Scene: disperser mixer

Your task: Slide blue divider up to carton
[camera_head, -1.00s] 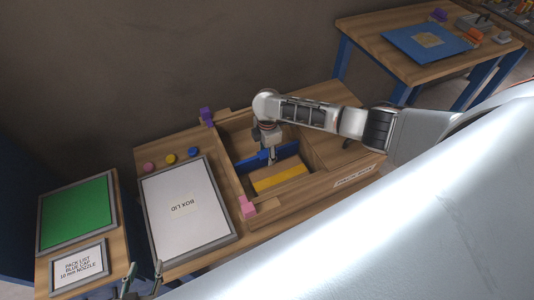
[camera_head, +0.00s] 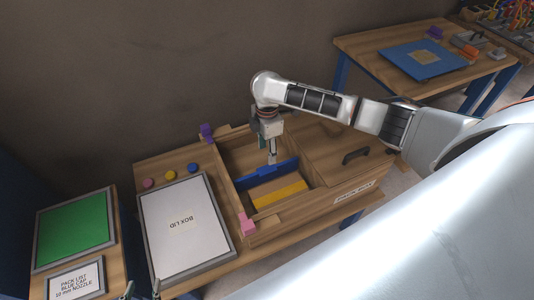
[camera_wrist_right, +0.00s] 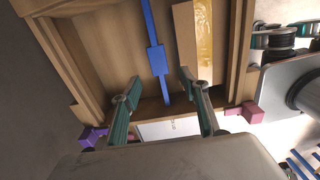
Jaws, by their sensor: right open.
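The blue divider (camera_head: 258,176) stands upright across the open compartment of the wooden box. The carton (camera_head: 277,190), tan with a yellow band, lies beside it on the near side. In the right wrist view the divider (camera_wrist_right: 153,38) runs along the carton (camera_wrist_right: 192,42) with a narrow gap. My right gripper (camera_head: 272,160) points down over the divider. In its wrist view the right gripper (camera_wrist_right: 159,76) has its fingers spread on either side of the divider's line, holding nothing. My left gripper (camera_head: 143,289) shows only fingertips at the bottom edge, apart and empty.
The box's wooden rim (camera_head: 290,221) surrounds the compartment; a lid with a dark handle (camera_head: 355,156) covers its right part. A purple block (camera_head: 207,132) and a pink block (camera_head: 247,223) sit at its left corners. The white box lid (camera_head: 185,235) lies left.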

